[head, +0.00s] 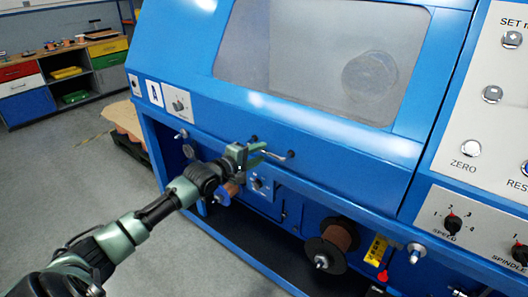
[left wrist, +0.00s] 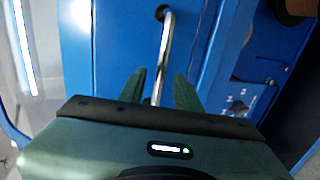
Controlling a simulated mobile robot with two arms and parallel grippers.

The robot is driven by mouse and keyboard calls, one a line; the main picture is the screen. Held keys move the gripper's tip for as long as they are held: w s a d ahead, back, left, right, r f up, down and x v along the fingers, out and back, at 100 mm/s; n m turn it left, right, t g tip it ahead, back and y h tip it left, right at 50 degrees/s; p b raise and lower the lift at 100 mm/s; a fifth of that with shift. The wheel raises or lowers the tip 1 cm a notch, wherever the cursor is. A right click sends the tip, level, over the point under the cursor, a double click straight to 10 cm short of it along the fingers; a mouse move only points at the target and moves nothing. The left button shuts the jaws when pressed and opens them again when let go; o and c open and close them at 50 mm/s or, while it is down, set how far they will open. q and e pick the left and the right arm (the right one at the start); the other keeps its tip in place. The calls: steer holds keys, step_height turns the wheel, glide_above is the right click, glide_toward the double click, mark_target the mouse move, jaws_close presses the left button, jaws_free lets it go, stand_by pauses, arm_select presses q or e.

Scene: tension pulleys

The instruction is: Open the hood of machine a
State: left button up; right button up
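Machine A is the blue machine with an "A" label (head: 154,93) on its left front. Its sloped hood (head: 285,112) is down and has a large clouded window (head: 325,50). A metal handle bar sits on the hood's lower front; in the left wrist view the bar (left wrist: 163,50) runs lengthwise from its mount toward the gap between my fingers. My left gripper (head: 268,154) is at this handle in the head view. In the left wrist view its green fingers (left wrist: 160,90) are apart, one on each side of the bar. My right gripper is not in view.
A control panel with buttons and dials (head: 480,150) is at the right. Spools (head: 335,243) stick out from the machine's lower front. A workbench with coloured drawers (head: 60,78) stands at the back left.

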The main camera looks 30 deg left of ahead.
mark_target(263, 151)
arm_select(q)
steer(key=x, duration=0.3)
steer(key=shift+w, duration=0.1)
jaws_close()
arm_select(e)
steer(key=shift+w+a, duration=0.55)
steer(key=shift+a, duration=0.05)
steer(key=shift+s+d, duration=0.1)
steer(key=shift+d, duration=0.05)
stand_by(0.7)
